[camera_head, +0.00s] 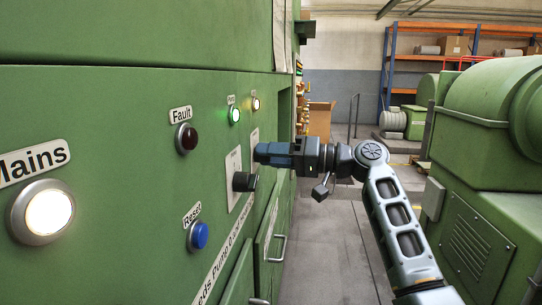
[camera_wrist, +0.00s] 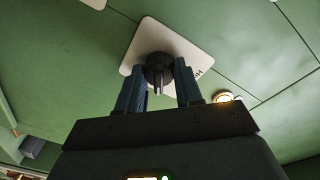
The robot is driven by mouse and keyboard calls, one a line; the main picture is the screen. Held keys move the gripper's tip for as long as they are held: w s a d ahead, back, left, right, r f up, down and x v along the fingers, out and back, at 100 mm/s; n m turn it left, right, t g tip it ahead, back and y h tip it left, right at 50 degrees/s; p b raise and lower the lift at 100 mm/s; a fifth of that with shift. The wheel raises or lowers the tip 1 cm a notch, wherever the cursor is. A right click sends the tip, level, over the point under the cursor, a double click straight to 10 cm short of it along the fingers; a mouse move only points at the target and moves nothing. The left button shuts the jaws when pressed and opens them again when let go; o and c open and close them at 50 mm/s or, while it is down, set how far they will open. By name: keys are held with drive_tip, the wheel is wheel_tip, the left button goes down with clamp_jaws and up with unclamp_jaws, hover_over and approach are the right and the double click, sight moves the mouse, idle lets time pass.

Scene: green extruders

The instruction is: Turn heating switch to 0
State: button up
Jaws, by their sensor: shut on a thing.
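A round black rotary switch (camera_wrist: 158,68) sits on a pale plate (camera_wrist: 141,42) fixed to the green cabinet face. My gripper (camera_wrist: 159,78) has its two blue fingers on either side of this switch, shut on it. In the head view my gripper (camera_head: 257,152) reaches left to the panel and hides the switch it holds. The plate's wording is mostly hidden or too small to read, so I cannot tell the switch's setting.
A second black knob (camera_head: 244,181) stands out from the panel just below my gripper. A green lamp (camera_head: 234,115) and a yellow lamp (camera_head: 256,103) are lit above. A blue reset button (camera_head: 198,236) is lower left. A green machine (camera_head: 490,140) stands at right; the aisle floor (camera_head: 325,255) is clear.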

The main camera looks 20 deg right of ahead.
drive_tip(key=shift+f+b, duration=0.15)
drive_tip(key=shift+b, duration=0.4)
drive_tip(key=n+b, duration=0.1)
drive_tip(key=b, duration=0.1)
drive_tip(key=n+b, duration=0.1)
drive_tip(key=shift+f+b, duration=0.25)
drive_tip(key=shift+b, duration=0.1)
drive_tip(key=n+b, duration=0.4)
drive_tip(key=b, duration=0.2)
drive_tip(key=n+b, duration=0.4)
drive_tip(key=b, duration=0.1)
drive_tip(key=shift+y, duration=0.3)
drive_tip(key=shift+r+n+b, duration=0.2)
drive_tip(key=shift+n+b, duration=1)
drive_tip(key=shift+b, duration=0.05)
drive_tip(key=shift+r, duration=0.1)
drive_tip(key=o, duration=1)
drive_tip(key=shift+s+d, duration=0.1)
